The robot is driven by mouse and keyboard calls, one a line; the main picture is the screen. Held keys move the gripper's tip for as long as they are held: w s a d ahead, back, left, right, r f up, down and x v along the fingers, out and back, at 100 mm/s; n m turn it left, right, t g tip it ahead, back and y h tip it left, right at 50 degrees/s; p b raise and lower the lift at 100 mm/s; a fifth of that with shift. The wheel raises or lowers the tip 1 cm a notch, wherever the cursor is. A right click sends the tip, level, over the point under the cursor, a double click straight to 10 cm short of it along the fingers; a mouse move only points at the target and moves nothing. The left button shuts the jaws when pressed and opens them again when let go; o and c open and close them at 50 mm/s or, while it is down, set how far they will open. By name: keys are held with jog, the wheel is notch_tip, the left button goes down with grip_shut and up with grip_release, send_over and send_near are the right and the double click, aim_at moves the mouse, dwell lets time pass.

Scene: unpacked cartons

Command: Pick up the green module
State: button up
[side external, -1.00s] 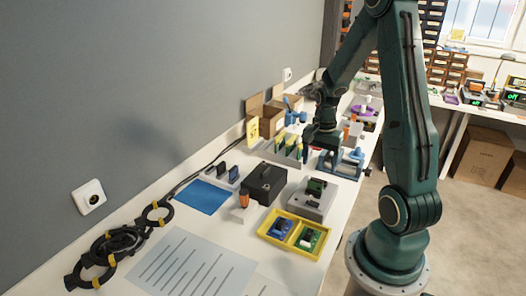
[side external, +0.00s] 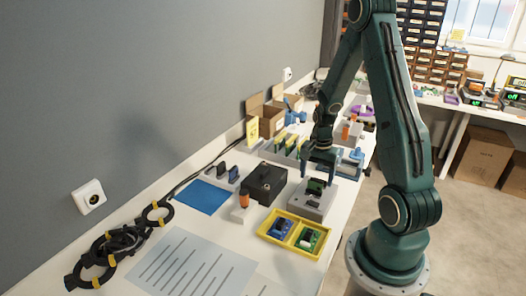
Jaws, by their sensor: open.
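Two green pieces are in view. A dark green module (side external: 316,188) sits upright on top of a grey block (side external: 309,207) right of the black box. A brighter green board (side external: 310,239) with a white part lies in the right compartment of a yellow tray (side external: 268,238). My gripper (side external: 319,172) is open and points down, just above the dark green module on the grey block. I cannot tell whether its fingers are on either side of that module or still clear of it. No object shows between the fingers above the module.
A blue board (side external: 281,228) lies in the tray's left compartment. A black box (side external: 264,183) stands left of the grey block, with an orange-topped piece (side external: 244,199) in front. A rack of upright boards (side external: 289,147) and a blue vise (side external: 350,161) stand behind. A printed sheet (side external: 180,262) lies in front.

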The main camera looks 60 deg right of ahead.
jog(key=shift+f, duration=1.4)
jog(key=c, duration=1.3)
jog(key=shift+r, duration=0.2)
notch_tip(320, 180, up, 20)
jog(key=shift+f, duration=0.15)
